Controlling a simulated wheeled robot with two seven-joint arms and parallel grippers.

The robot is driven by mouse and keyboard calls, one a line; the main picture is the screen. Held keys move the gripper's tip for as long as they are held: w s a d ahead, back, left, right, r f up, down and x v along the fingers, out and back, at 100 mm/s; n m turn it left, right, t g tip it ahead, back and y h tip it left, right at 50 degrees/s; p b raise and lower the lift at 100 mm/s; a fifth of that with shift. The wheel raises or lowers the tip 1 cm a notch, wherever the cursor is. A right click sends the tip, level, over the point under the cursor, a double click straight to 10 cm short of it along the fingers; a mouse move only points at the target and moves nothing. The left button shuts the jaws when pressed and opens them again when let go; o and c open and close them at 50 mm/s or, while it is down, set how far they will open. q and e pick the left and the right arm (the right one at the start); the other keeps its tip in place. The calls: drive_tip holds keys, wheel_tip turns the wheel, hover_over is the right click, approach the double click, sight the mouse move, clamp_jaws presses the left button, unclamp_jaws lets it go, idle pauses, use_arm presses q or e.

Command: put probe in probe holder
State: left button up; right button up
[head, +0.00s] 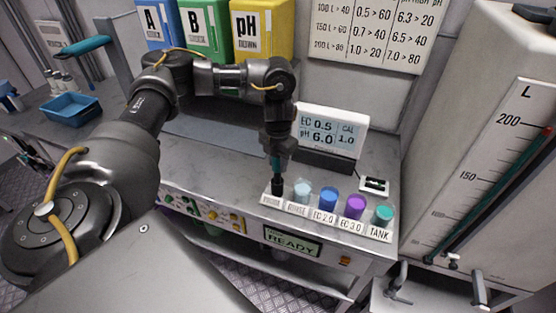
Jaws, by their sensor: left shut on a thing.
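The probe (276,165) is a slim dark stick with a teal part, held upright in my left gripper (277,152). My left gripper is shut on the probe and points down at the bench. The probe's lower end meets the dark probe holder (278,186), which stands at the left end of the labelled row, behind the label "PROBE". I cannot tell how deep the tip sits in the holder. My right gripper is not in view.
Right of the holder stand cups labelled RINSE (302,190), EC 2.0 (328,198), EC 3.0 (354,207) and TANK (383,215). A meter display (331,130) stands behind them. A large tank (480,140) is at the right. A blue tray (71,108) lies far left.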

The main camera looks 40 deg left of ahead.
use_arm(q)
drive_tip(key=shift+f, duration=0.25)
idle(0.3)
drive_tip(key=o, duration=1.1)
wheel_tip(320, 180, up, 11)
drive_tip(key=shift+f, duration=0.1)
drive_tip(key=shift+s+f, duration=0.1)
idle(0.6)
